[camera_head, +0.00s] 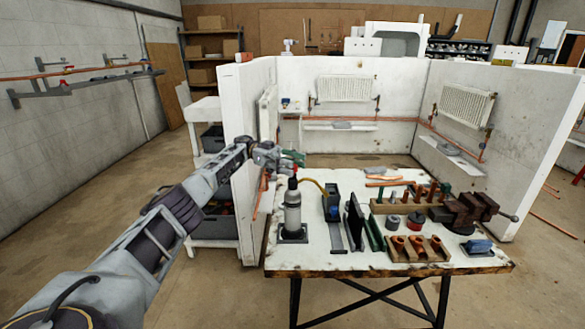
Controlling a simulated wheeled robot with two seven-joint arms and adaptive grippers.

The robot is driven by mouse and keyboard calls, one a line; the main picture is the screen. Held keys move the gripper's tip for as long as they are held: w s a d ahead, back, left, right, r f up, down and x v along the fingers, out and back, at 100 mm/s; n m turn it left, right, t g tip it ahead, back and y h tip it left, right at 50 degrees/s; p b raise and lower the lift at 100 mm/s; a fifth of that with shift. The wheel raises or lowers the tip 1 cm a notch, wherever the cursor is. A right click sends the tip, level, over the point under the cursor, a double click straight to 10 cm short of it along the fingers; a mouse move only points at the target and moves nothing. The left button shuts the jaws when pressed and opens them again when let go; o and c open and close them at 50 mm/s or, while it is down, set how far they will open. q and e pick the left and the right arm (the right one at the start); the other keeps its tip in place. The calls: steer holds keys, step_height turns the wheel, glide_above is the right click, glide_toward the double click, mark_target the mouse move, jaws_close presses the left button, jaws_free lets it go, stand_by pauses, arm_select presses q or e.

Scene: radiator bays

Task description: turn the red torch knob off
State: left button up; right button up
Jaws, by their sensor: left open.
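The torch (292,210) is a grey bottle standing upright in a dark holder at the left end of the workbench (390,262). Its top is dark, and a thin yellow-brown tube (315,184) curves off to the right. A small red part (294,169) shows at its top and looks like the knob; its setting is too small to tell. My left arm reaches in from the lower left. My left gripper (283,158) is open just above the torch top, close to the red part; I cannot tell whether they touch. My right gripper is out of view.
Right of the torch are a black stand (333,210), dark upright plates, a wooden rack (415,249) with copper fittings and a vise (470,210). White bay walls (340,100) with radiators (345,88) stand behind the bench. The floor at left is clear.

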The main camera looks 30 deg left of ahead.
arm_select(q)
steer(key=shift+r, duration=4.35)
steer(key=shift+f, duration=0.1)
